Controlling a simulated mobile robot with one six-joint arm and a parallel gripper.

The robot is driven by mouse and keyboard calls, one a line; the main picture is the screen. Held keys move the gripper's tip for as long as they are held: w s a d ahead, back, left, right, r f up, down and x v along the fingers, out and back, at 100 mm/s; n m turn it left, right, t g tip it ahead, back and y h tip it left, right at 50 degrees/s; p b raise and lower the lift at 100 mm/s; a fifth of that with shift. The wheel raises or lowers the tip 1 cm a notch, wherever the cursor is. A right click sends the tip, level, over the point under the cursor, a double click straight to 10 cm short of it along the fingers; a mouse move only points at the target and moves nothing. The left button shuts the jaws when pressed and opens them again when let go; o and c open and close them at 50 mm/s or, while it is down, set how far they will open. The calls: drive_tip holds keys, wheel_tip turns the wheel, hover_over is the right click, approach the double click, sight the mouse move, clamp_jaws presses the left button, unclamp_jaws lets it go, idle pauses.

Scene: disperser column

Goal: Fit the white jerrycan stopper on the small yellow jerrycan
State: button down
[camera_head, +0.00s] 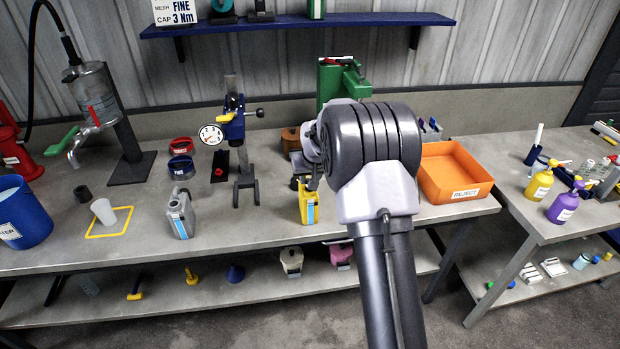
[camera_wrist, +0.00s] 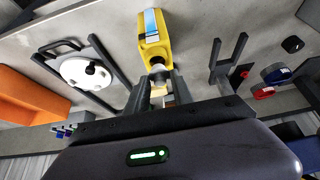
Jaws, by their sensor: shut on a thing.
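The small yellow jerrycan (camera_head: 309,208) stands upright on the bench, with a blue and white label on its side. In the wrist view the jerrycan (camera_wrist: 152,40) lies directly beyond my fingertips, its neck end towards them. My gripper (camera_wrist: 160,92) is shut on a small pale piece between its fingers, which looks like the white stopper (camera_wrist: 162,89). The stopper is in line with the neck and very close to it. I cannot tell whether it touches or sits in the neck. In the head view my wrist hides most of the gripper (camera_head: 311,184) and the stopper.
A grey jerrycan (camera_head: 180,215) stands to the left, near a blue stand with a dial (camera_head: 211,134). An orange reject bin (camera_head: 452,175) is to the right. A round white plate in a dark frame (camera_wrist: 82,72) is close beside the yellow jerrycan.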

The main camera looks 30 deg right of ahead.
drive_tip(key=shift+f+b, duration=0.9)
drive_tip(key=shift+f, duration=0.3)
drive_tip(key=c, duration=1)
unclamp_jaws()
drive_tip(key=shift+s, duration=0.1)
drive_tip(key=p+v, duration=0.4)
drive_tip(key=v, duration=1.3)
drive_tip(key=shift+r, duration=0.3)
drive_tip(key=shift+a, duration=0.1)
drive_tip(key=s+a+r+y+b, duration=0.1)
drive_tip(key=s+a+r+b, duration=0.15)
drive_tip(key=s+a, duration=0.6)
drive_tip(key=s+a+r+y+b, duration=0.1)
drive_tip(key=s+a+r, duration=0.4)
drive_tip(key=s, duration=0.6)
drive_tip(key=shift+m+y, duration=0.6)
drive_tip(key=shift+y, duration=0.2)
drive_tip(key=s+a+f, duration=0.1)
drive_tip(key=s+a, duration=0.1)
drive_tip(key=s, duration=0.2)
drive_tip(key=s+a+f, duration=0.2)
drive_tip(key=s, duration=0.2)
drive_tip(key=s+a+f, duration=0.2)
drive_tip(key=s+a, duration=0.1)
drive_tip(key=s, duration=0.1)
drive_tip(key=shift+s+b, duration=0.2)
drive_tip(key=shift+b, duration=0.1)
